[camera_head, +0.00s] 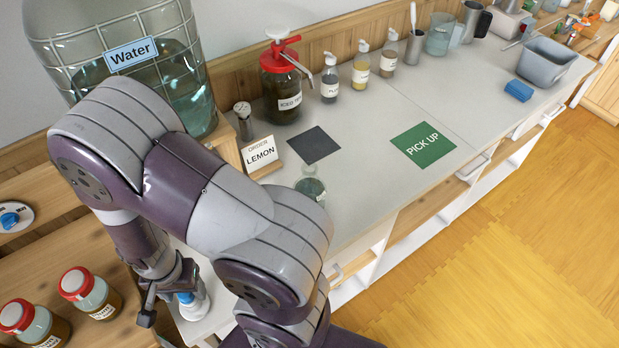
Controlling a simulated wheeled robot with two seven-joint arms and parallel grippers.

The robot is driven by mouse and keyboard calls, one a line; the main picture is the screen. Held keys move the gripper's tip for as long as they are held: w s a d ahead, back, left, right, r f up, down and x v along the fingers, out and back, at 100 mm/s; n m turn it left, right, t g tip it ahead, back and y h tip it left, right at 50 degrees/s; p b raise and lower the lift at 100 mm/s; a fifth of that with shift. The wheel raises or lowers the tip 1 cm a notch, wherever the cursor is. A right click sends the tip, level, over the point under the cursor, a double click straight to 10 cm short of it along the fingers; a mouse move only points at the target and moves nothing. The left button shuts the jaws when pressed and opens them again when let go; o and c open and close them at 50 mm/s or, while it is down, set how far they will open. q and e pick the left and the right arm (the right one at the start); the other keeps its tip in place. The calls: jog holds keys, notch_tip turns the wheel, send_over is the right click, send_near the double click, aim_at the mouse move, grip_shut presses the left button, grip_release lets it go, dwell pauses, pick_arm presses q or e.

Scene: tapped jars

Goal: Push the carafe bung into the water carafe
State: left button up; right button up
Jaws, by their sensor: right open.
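My right arm crosses the left half of the view, and its gripper (165,292) points down, open, at the counter's near left end. A small whitish vessel with a blue part (187,298) stands right beside the gripper, partly hidden by it; I cannot tell whether the blue part is the carafe bung. A blue knob-like piece (10,218) lies on a round white dish at the left edge, apart from the gripper. A large glass jar labelled Water (188,82) stands at the upper left, partly hidden by my arm. My left gripper is not in view.
A drinking glass (311,188) stands near an ORDER LEMON sign (260,155) and dark mat (314,145). A red-topped iced tea jar (281,92) stands behind. Red-lidded jars (90,291) stand lower left. The counter around the PICK UP mat (423,144) is clear.

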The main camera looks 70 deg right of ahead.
jog(key=shift+p, duration=0.35)
dwell(0.6)
jog(key=c, duration=0.8)
jog(key=o, duration=1.1)
jog(key=shift+o, duration=0.2)
notch_tip(320, 180, up, 12)
jog(key=shift+p, duration=0.4)
jog(key=shift+r, duration=0.35)
jog(key=shift+c, duration=1.3)
